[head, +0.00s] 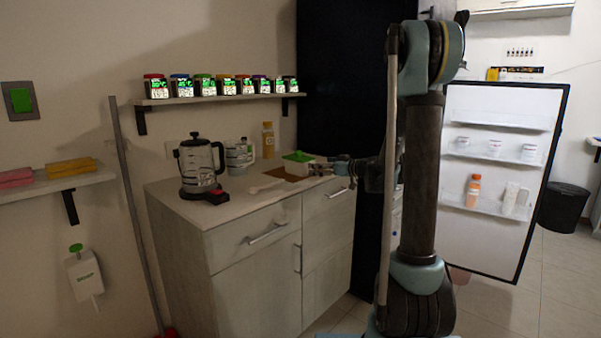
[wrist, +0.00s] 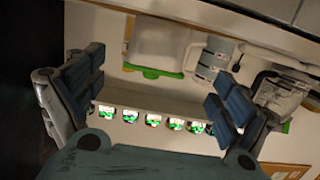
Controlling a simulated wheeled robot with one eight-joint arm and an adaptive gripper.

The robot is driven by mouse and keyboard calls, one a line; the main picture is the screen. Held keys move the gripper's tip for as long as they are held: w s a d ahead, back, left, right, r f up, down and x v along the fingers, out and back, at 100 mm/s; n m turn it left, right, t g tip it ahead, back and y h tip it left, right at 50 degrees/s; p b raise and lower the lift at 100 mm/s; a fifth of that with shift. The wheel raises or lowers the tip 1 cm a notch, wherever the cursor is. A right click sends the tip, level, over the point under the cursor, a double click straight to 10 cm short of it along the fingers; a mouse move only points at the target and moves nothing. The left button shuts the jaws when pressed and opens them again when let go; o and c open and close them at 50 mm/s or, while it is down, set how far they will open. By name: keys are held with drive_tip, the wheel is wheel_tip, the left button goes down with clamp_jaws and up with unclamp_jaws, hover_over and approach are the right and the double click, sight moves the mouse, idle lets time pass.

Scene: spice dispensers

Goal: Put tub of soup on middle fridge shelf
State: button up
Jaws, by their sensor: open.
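The tub of soup, a white tub with a green lid (head: 298,157), stands on the counter near the fridge. In the wrist view the white tub (wrist: 158,42) appears upside down between my fingers, with its green lid edge facing the picture's bottom. My gripper (head: 334,167) is just right of the tub at about its height. In the wrist view my gripper (wrist: 158,88) is open, fingers spread wide and empty. The dark fridge (head: 340,75) stands behind the counter's right end. Its door (head: 547,140) is open at the right; the middle shelf inside is hidden.
A wall shelf (head: 220,98) of spice jars hangs above. Door racks hold jars and bottles. A black bin (head: 563,207) stands right.

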sight(299, 165)
drive_tip(key=x, duration=0.7)
drive_tip(key=shift+w+a, duration=0.15)
drive_tip(key=shift+a, duration=0.1)
drive_tip(key=shift+f+x, duration=0.2)
drive_tip(key=shift+x, duration=2.5)
drive_tip(key=shift+w+d, duration=0.2)
drive_tip(key=shift+d, duration=0.05)
drive_tip(key=c, duration=2.2)
drive_tip(key=shift+o, duration=0.2)
drive_tip(key=shift+r, duration=0.1)
